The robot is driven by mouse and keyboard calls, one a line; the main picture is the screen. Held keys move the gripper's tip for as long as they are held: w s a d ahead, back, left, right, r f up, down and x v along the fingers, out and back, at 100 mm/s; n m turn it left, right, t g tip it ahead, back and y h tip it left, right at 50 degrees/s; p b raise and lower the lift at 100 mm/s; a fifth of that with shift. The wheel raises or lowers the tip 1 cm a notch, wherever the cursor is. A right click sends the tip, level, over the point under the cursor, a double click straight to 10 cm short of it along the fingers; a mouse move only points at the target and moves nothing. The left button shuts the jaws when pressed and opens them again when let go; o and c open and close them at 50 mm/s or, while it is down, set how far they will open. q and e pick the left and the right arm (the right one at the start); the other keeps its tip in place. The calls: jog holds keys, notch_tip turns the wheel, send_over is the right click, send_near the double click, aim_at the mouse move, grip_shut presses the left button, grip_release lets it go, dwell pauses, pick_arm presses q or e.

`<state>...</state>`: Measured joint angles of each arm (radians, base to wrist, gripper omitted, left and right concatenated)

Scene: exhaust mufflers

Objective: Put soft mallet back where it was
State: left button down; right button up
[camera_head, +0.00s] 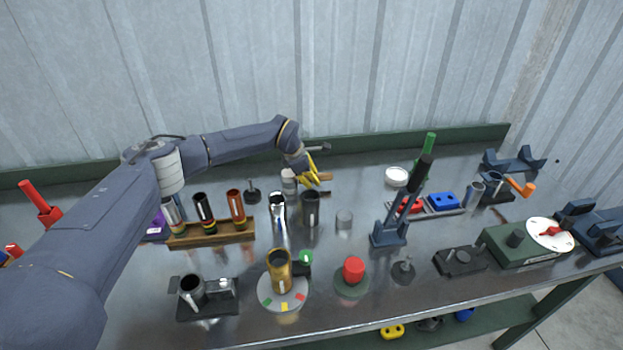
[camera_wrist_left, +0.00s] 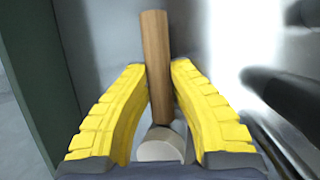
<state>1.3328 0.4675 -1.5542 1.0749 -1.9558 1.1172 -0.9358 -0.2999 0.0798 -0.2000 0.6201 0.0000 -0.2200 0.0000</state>
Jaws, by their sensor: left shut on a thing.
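The soft mallet has a wooden handle (camera_wrist_left: 157,60) and a pale round head (camera_wrist_left: 158,148) in the left wrist view. My left gripper (camera_wrist_left: 158,68) has its yellow fingers shut on the handle, with the head close to the palm. In the head view my left gripper (camera_head: 313,178) is low at the back of the bench, near the green rear ledge. There the mallet is small and partly hidden by the fingers. I cannot tell whether it touches the bench. My right gripper is in neither view.
Metal tubes (camera_head: 311,210) stand just in front of the gripper. A wooden rack (camera_head: 210,235) with several tubes is to the left. A dark lever tool (camera_head: 390,236) stands to the right, with a white dish (camera_head: 396,176) behind it. The green ledge (camera_head: 400,140) bounds the back.

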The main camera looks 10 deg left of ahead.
pick_arm(q)
jog(key=c, duration=1.3)
grip_release()
jog(key=shift+o, duration=0.2)
jog(key=v, duration=1.2)
jog(key=shift+r, duration=0.1)
